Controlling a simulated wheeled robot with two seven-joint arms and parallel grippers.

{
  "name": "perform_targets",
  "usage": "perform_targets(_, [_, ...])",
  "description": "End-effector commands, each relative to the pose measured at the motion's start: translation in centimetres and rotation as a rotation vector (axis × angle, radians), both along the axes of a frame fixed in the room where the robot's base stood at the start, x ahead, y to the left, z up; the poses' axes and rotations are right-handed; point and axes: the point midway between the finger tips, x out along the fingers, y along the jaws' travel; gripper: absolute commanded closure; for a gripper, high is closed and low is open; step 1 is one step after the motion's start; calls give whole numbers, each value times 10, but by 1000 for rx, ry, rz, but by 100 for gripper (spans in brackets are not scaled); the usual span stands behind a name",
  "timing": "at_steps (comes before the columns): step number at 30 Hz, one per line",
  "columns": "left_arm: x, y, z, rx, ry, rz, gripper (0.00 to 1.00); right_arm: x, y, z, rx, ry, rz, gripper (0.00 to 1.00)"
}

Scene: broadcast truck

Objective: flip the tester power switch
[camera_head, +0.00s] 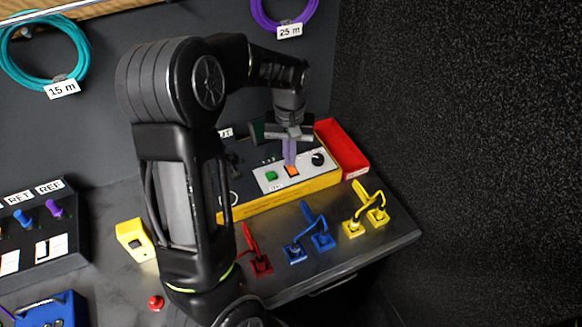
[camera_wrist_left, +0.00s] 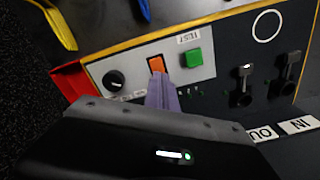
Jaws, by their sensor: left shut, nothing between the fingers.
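The tester (camera_head: 245,208) is a yellow-edged box with a dark top and a light grey panel (camera_head: 264,180) at its right. The panel carries an orange rocker switch (camera_head: 292,170), a green button (camera_head: 271,175) labelled TEST and a black knob (camera_head: 318,159). My left gripper (camera_head: 290,163) is shut and empty, pointing down with its purplish fingertips right at the orange switch. In the left wrist view the fingertips (camera_wrist_left: 160,85) are beside the orange switch (camera_wrist_left: 156,64) and overlap its lower edge; I cannot tell whether they touch it. The green button (camera_wrist_left: 194,58) is close by. My right gripper is not in view.
A red tray (camera_head: 342,150) stands at the tester's right end. Red, blue and yellow cable plugs (camera_head: 322,240) stand on the desk in front. A yellow block (camera_head: 135,240) and a control box (camera_head: 40,240) are at left. Dark walls close the back and right.

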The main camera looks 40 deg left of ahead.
Motion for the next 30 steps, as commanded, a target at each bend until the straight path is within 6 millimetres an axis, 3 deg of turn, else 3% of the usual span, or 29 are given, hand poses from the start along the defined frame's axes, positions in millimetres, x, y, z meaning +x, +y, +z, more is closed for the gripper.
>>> perform_targets(13, [0,0,0,-1,1,0,100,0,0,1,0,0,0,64])
perform_targets(30, [0,0,49,0,0,-1,100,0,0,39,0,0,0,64])
